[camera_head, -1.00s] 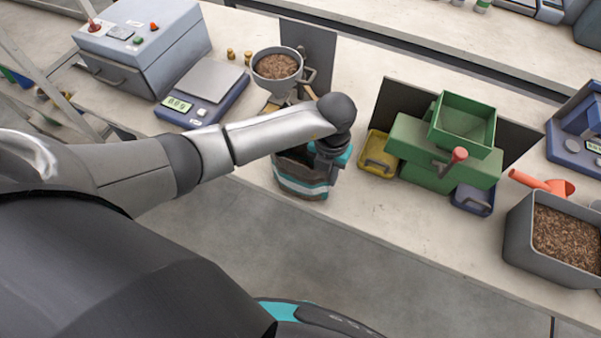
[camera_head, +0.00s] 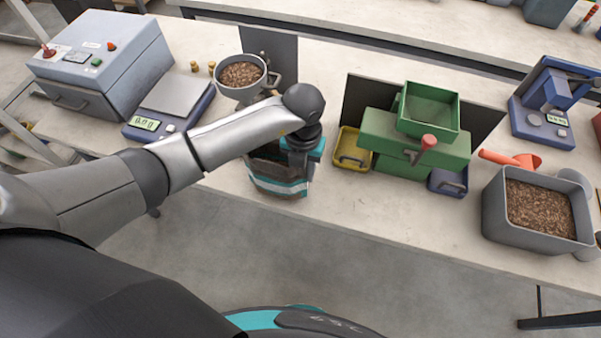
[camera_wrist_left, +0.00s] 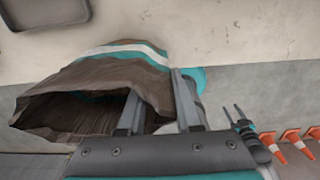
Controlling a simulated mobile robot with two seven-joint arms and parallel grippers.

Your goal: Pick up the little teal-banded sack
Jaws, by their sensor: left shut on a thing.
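The teal-banded sack (camera_head: 277,182) is brown with white and teal bands and an open top. It shows at the bench's front edge in the head view; I cannot tell whether it touches the bench. My left gripper (camera_head: 300,162) is at its right side, jaws shut on the sack wall. In the left wrist view, the sack (camera_wrist_left: 105,72) gapes open beside my left gripper (camera_wrist_left: 158,100), with one finger at its mouth and part of the grip hidden. My right gripper (camera_wrist_left: 233,112) shows small over the floor, its fingers apart and empty.
A pellet-filled funnel (camera_head: 241,74) stands behind the sack. A scale (camera_head: 170,106) and grey machine (camera_head: 100,62) are left. A yellow tray (camera_head: 353,150), green machine (camera_head: 410,140) and grey pellet bin (camera_head: 500,222) are right. Orange cones (camera_wrist_left: 292,136) stand on the floor.

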